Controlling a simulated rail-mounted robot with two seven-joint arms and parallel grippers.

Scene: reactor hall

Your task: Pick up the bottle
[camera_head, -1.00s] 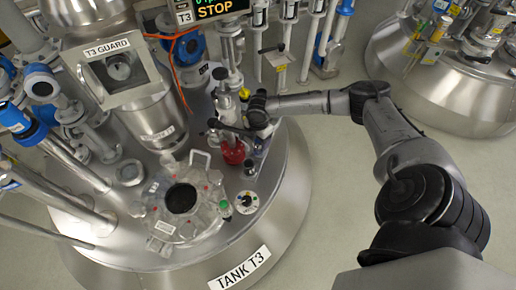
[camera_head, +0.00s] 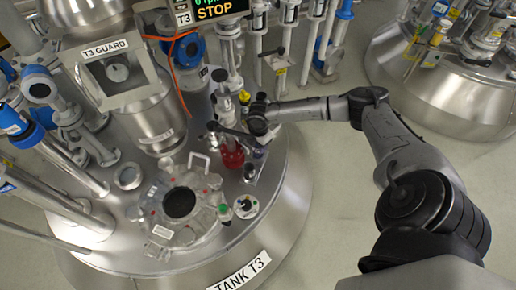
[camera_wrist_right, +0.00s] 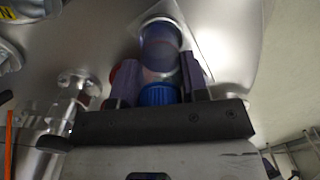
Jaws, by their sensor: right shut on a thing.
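A bottle with a ribbed blue cap (camera_wrist_right: 157,95) and a clear, bluish body (camera_wrist_right: 160,48) stands between the fingers of my right gripper (camera_wrist_right: 157,85) in the right wrist view. The gripper is shut on it near the cap, and the fingers hide its sides. In the head view my right gripper (camera_head: 259,136) is at the right side of the tank top, small and partly hidden by its own wrist. My left gripper is out of view.
A red vessel (camera_head: 232,156) stands close beside the gripper on tank T3 (camera_head: 285,215). Pipes and valves crowd behind. An open round hatch (camera_head: 180,202) lies front left. The floor (camera_head: 335,190) to the right is clear.

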